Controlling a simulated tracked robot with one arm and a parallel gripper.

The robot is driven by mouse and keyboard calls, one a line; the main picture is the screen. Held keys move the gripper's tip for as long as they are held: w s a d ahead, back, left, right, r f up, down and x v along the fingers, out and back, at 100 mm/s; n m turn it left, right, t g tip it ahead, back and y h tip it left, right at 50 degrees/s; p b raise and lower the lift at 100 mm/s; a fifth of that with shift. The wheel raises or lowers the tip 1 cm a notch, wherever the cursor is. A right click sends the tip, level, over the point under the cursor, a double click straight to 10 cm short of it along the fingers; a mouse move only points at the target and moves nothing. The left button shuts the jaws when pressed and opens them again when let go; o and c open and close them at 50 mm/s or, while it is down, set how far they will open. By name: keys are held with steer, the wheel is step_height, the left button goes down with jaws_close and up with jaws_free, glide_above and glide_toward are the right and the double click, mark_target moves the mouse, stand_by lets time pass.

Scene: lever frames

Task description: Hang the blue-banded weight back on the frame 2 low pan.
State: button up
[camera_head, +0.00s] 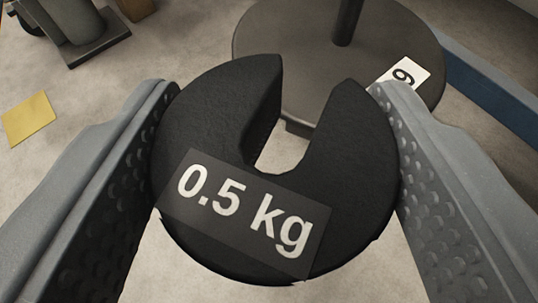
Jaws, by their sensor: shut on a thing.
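My gripper (275,92) is shut on a black slotted weight (345,165) marked "0.5 kg", with one finger on each side of it. The weight's slot opens toward the top of the picture; no blue band shows on the face I see. Beyond it is a dark round pan (265,45) with an upright rod (347,18) at its middle. A white label on the pan reads 6 or 9. The weight hides the pan's near edge. The pan is apart from or behind the weight; the exact gap cannot be told. No frame number shows.
A blue beam (490,85) runs along the right behind the pan. A dark metal foot (95,40) stands at the upper left, and a brown block (136,8) is beside it. A yellow sheet (30,118) lies on the pale floor at left. The floor between is clear.

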mark_target(357, 1)
steer(key=shift+w+d+b, duration=0.45)
steer(key=shift+w+b, duration=0.2)
steer(key=shift+w, duration=0.2)
steer(key=shift+w+d+b, duration=0.45)
steer(key=shift+w+b, duration=0.15)
steer(key=shift+w, duration=0.2)
steer(key=shift+w+d+b, duration=0.1)
steer(key=shift+w+d, duration=0.3)
steer(key=shift+w, duration=0.3)
steer(key=shift+w+d+b, duration=0.15)
steer(key=shift+w+d, duration=0.25)
steer(key=shift+w, duration=0.25)
steer(key=shift+w+d+b, duration=0.1)
steer(key=shift+w+d, duration=0.3)
steer(key=shift+w, duration=0.3)
stand_by(0.6)
steer(key=shift+f, duration=0.3)
stand_by(0.7)
steer(key=o, duration=1.2)
steer(key=shift+s, duration=0.1)
steer(key=p+v, duration=0.4)
steer(key=v, duration=0.3)
steer(key=shift+p, duration=0.35)
